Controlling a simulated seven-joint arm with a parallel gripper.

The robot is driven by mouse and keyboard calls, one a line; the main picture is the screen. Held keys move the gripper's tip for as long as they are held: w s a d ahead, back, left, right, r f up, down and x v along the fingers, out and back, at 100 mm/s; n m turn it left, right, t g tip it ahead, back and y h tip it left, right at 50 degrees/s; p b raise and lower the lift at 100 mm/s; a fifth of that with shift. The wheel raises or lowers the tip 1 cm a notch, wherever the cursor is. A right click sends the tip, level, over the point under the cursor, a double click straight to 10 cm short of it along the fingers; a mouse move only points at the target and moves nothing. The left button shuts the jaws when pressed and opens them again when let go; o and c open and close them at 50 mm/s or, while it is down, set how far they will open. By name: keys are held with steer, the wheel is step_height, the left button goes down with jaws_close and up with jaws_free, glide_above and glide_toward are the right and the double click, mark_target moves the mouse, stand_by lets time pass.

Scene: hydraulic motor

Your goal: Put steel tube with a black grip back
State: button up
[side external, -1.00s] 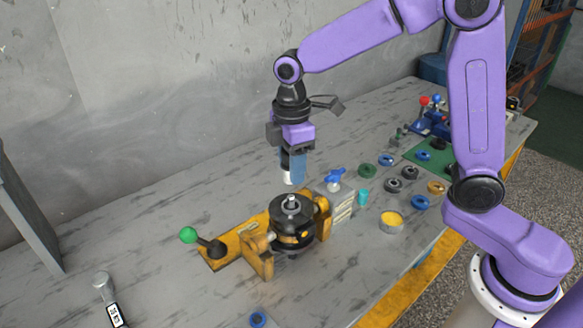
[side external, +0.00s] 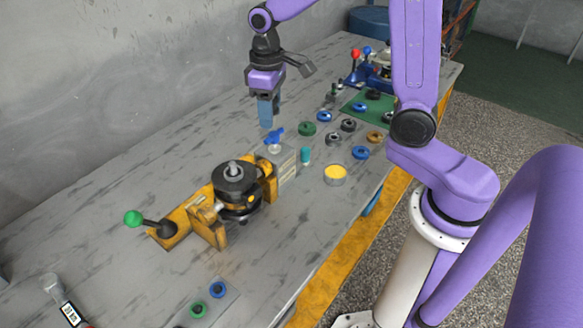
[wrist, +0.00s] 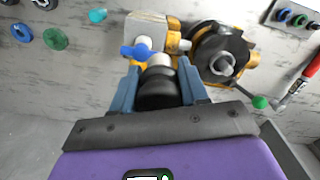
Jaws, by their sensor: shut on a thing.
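The steel tube with a black grip (wrist: 158,92) is between the blue fingers of my gripper (wrist: 157,72) in the wrist view, its pale steel end pointing away from the wrist. In the side view my gripper (side external: 267,112) points down above the bench and its fingers mostly hide the tube. It is just behind a pale block (side external: 287,160) with a blue-handled piece (side external: 275,137). The block (wrist: 147,27) and blue-handled piece (wrist: 137,50) also show just beyond the tube in the wrist view. I cannot tell whether the tube touches anything.
The black motor (side external: 236,180) sits in a yellow fixture (side external: 205,215) with a green-knobbed lever (side external: 133,218). A teal cylinder (side external: 306,155), a yellow-filled cup (side external: 335,174) and several rings stand right of the block. The bench's left back is clear.

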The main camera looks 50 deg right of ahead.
steer(key=d+m, duration=0.1)
steer(key=s+d+m, duration=0.1)
steer(key=m, duration=0.1)
steer(key=d+m, duration=0.1)
steer(key=d, duration=0.1)
steer(key=shift+s+d+f, duration=0.1)
steer(key=shift+s+f, duration=0.1)
steer(key=shift+f, duration=0.1)
